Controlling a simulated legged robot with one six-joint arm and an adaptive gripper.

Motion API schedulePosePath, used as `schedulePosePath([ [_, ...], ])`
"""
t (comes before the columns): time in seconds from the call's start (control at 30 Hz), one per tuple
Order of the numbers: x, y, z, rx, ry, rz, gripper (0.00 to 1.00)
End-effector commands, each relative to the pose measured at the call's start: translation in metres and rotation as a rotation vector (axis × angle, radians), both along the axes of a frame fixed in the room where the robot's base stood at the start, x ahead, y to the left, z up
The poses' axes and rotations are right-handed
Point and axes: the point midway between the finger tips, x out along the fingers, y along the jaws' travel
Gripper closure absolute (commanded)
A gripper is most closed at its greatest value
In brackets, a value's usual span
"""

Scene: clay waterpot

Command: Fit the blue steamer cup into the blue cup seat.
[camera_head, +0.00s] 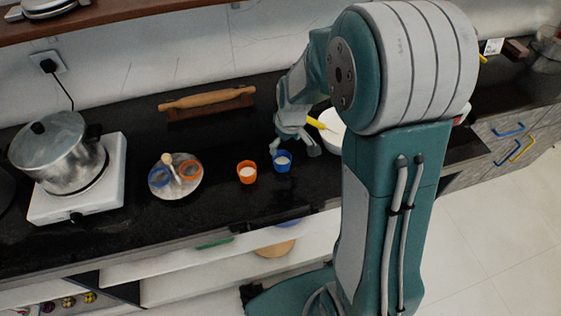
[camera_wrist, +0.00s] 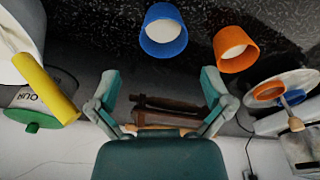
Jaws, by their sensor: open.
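The blue steamer cup (camera_head: 282,162) stands upright on the black counter, with pale filling inside. It also shows at the top of the wrist view (camera_wrist: 161,45). The blue cup seat (camera_head: 157,177) is a blue ring on the left of a round grey plate, well left of the cup. Part of this ring shows at the right of the wrist view (camera_wrist: 294,97). My gripper (camera_head: 294,147) is open and empty, close to the blue cup. In the wrist view its spread fingers (camera_wrist: 160,84) have the cup beyond their tips, not between them.
An orange cup (camera_head: 247,174) stands just left of the blue cup. The plate (camera_head: 175,194) also bears an orange ring (camera_head: 190,169) and an upright wooden knob (camera_head: 169,161). A rolling pin (camera_head: 206,98) lies behind. A pot (camera_head: 58,155) stands left; a white bowl (camera_head: 333,126) stands right.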

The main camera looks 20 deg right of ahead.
Motion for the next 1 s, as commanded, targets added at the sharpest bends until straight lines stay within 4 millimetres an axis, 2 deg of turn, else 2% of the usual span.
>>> schedulePosePath([
  [0.03,0.000,0.001,-0.008,0.000,0.004,0.000,0.00],
  [0.27,0.002,0.005,-0.027,-0.002,0.002,0.000,0.00],
  [0.5,0.003,0.008,-0.063,-0.002,0.002,0.000,0.00],
  [0.8,0.005,0.008,-0.069,-0.002,-0.002,0.000,0.00],
  [0.83,0.005,0.008,-0.069,-0.002,-0.002,0.000,0.05],
  [0.87,0.005,0.008,-0.069,-0.002,-0.002,0.000,0.18],
  [0.9,0.005,0.008,-0.069,-0.002,-0.002,0.000,0.36],
  [0.97,0.005,0.008,-0.069,-0.002,-0.002,0.000,0.59],
  [1.0,0.005,0.008,-0.069,-0.003,-0.001,0.000,0.62],
])
